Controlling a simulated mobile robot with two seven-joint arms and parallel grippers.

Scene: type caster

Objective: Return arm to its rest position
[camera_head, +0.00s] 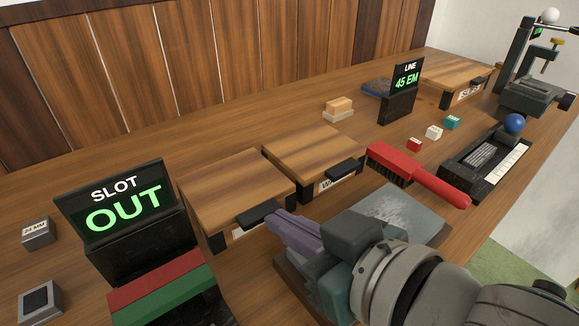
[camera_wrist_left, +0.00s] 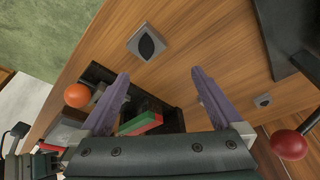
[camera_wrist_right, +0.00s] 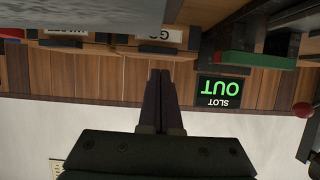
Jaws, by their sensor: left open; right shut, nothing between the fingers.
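My right gripper (camera_head: 293,232) reaches in from the lower right in the head view, above the bench just in front of the wooden boxes. In the right wrist view its two fingers (camera_wrist_right: 158,100) are pressed together with nothing between them. My left gripper does not show in the head view. In the left wrist view its purple fingers (camera_wrist_left: 160,90) are spread wide over the bench, with nothing held. A black tray holding a red and green block (camera_wrist_left: 140,122) lies below and beyond those fingers.
Wooden boxes (camera_head: 228,183) with black handles stand close to my right gripper. A grey slab (camera_head: 400,212) lies beneath my right arm, and a red-handled brush (camera_head: 420,175) is beside it. The SLOT OUT sign (camera_head: 122,208) stands at left. An orange ball (camera_wrist_left: 77,95) shows near my left gripper.

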